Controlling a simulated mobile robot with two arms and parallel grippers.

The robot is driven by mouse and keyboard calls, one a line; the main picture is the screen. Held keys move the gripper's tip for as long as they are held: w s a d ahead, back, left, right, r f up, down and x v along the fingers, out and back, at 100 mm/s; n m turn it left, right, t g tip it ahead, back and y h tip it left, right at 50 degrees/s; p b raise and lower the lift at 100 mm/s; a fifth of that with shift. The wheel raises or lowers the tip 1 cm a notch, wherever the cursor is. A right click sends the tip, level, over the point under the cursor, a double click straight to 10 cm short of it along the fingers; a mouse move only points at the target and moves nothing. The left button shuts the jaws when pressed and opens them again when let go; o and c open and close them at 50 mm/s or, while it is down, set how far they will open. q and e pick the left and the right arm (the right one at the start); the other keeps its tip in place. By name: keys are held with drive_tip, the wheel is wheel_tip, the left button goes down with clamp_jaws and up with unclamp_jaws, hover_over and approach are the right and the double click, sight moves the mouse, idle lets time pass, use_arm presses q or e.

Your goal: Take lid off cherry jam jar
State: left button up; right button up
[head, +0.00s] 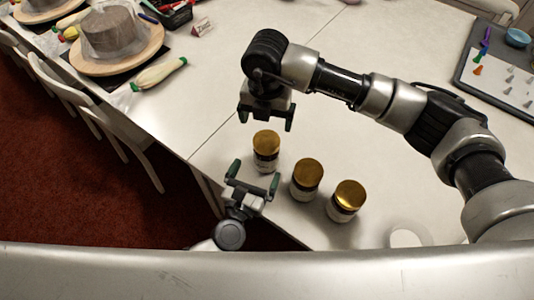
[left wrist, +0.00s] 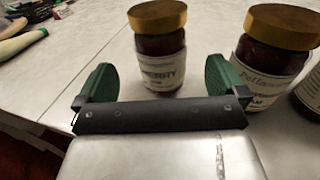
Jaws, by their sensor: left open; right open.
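The cherry jam jar (head: 266,163) stands upright on the white table with its gold lid (head: 266,139) on. In the left wrist view the jar (left wrist: 162,66) shows a partly readable label ending in "HERRY" and dark red contents. My left gripper (head: 254,176) is open, with its green fingers pointing at this jar, which appears in the gap between them. I cannot tell whether a finger touches it. My right gripper (head: 266,119) is open and empty, fingers pointing down, beyond and seemingly above the lid.
Two more gold-lidded jars, a middle one (head: 306,185) and a right one (head: 344,206), stand close by on the right. A tray with piping tips (head: 496,78) lies at the far right. A cake turntable (head: 113,58) and a piping bag (head: 158,74) are at the left. The table's middle is clear.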

sight(267, 140)
use_arm(q)
drive_tip(key=x, duration=0.7)
drive_tip(key=shift+w+d, duration=0.1)
drive_tip(key=shift+w, duration=0.15)
drive_tip(key=shift+c, duration=0.2)
drive_tip(key=c, duration=1.4)
drive_tip(key=shift+c, duration=1.6)
use_arm(e)
drive_tip(key=m, duration=0.3)
drive_tip(key=shift+m, duration=0.3)
drive_tip(key=shift+f+m, duration=0.2)
drive_tip(key=shift+m, duration=0.1)
wheel_tip(267, 140, down, 8)
drive_tip(key=shift+r, duration=0.15)
